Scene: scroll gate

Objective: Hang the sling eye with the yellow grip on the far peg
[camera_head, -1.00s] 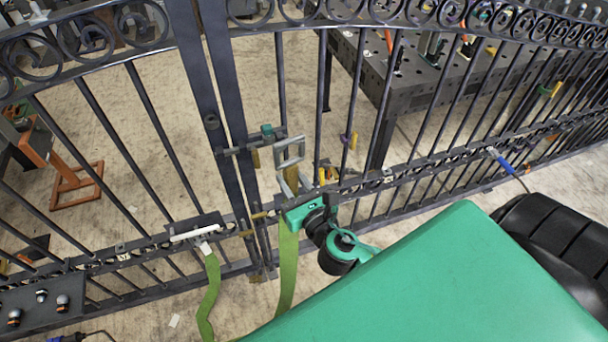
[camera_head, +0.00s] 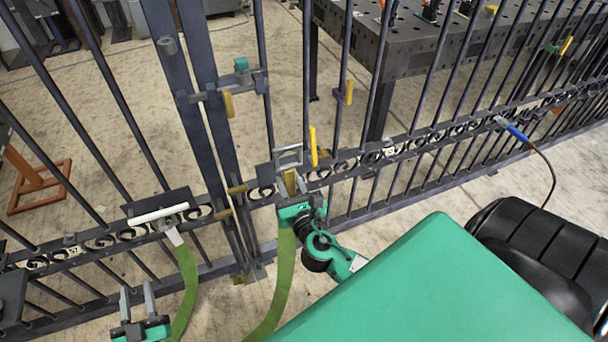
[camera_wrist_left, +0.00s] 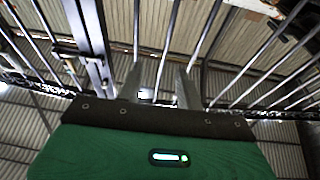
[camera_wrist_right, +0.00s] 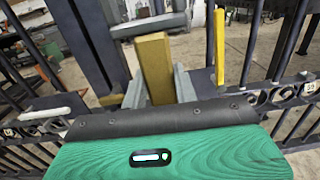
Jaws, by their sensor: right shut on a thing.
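My right gripper (camera_head: 290,190) is shut on the yellow grip (camera_wrist_right: 153,68). The grey rectangular sling eye (camera_head: 288,153) stands above the fingers, in front of the gate bars. Green webbing (camera_head: 283,275) hangs below this gripper. Another green strap (camera_head: 188,280) hangs from a white fitting beside a white bar (camera_head: 158,215) on the gate's left part. My left gripper (camera_head: 137,300) is open and empty at lower left, below that bar; its parted fingers also show in the left wrist view (camera_wrist_left: 160,85). I cannot tell which fitting is the far peg.
The dark barred gate (camera_head: 205,130) spans the view. A latch with a teal knob (camera_head: 242,70) and yellow tag (camera_head: 227,104) sits on it. An upright yellow bar (camera_head: 313,146) is close right of the eye. A perforated table (camera_head: 420,60) stands behind the gate.

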